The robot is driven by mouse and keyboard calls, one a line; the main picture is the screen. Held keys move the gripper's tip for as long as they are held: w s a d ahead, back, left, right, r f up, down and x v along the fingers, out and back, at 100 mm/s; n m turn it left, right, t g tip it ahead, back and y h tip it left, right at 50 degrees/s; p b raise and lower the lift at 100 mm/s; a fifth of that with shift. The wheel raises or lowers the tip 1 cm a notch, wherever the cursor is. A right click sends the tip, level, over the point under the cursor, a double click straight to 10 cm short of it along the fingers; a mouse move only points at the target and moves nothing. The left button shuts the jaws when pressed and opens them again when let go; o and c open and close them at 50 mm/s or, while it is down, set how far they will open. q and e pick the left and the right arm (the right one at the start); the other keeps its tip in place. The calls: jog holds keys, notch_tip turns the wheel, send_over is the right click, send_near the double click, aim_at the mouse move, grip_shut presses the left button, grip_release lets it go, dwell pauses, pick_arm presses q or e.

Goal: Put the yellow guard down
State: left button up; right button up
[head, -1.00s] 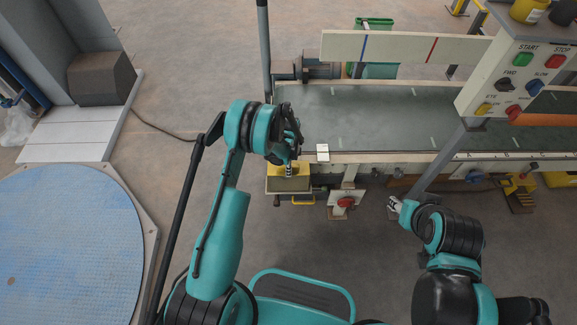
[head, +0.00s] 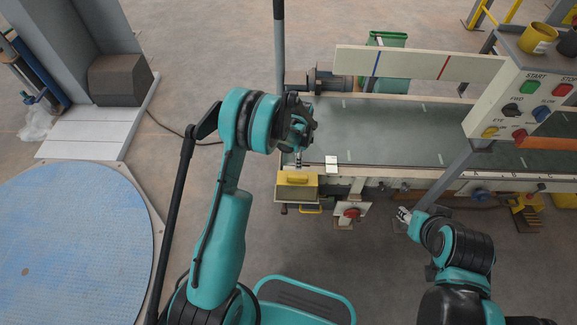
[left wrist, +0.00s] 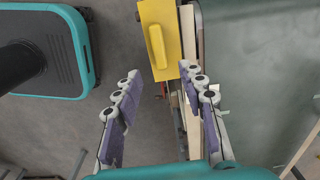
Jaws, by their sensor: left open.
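The yellow guard (head: 297,178) sits at the near left end of the conveyor, on the front of its frame. Its top plate with a raised yellow handle also shows in the left wrist view (left wrist: 157,42). My left gripper (left wrist: 160,76) is open and empty, its two fingers spread apart with the guard beyond their tips. In the head view the left gripper (head: 298,150) is above and behind the guard, partly hidden by its own wrist. My right gripper (head: 403,214) is low in front of the conveyor, too small to tell its jaws.
The green conveyor belt (head: 390,130) runs to the right behind the guard. A red knob (head: 351,213) is on a plate right of the guard. A control panel (head: 520,100) stands at the right on a grey post.

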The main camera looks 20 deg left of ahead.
pick_arm(q)
jog(key=s+r+n+t, duration=0.25)
jog(key=s+r, duration=0.25)
jog(key=r, duration=0.6)
jog(key=s+r+n+t, duration=0.1)
jog(key=s+r+n, duration=0.3)
jog(key=r, duration=0.7)
jog(key=s+r+n+t, duration=0.1)
jog(key=s+n, duration=0.3)
jog(key=s, duration=0.4)
jog(key=s+r+n+t, duration=0.2)
jog(key=s+r+n, duration=0.2)
jog(key=s, duration=0.5)
jog(key=shift+r, duration=0.3)
jog(key=shift+a+t, duration=0.1)
jog(key=shift+t, duration=0.15)
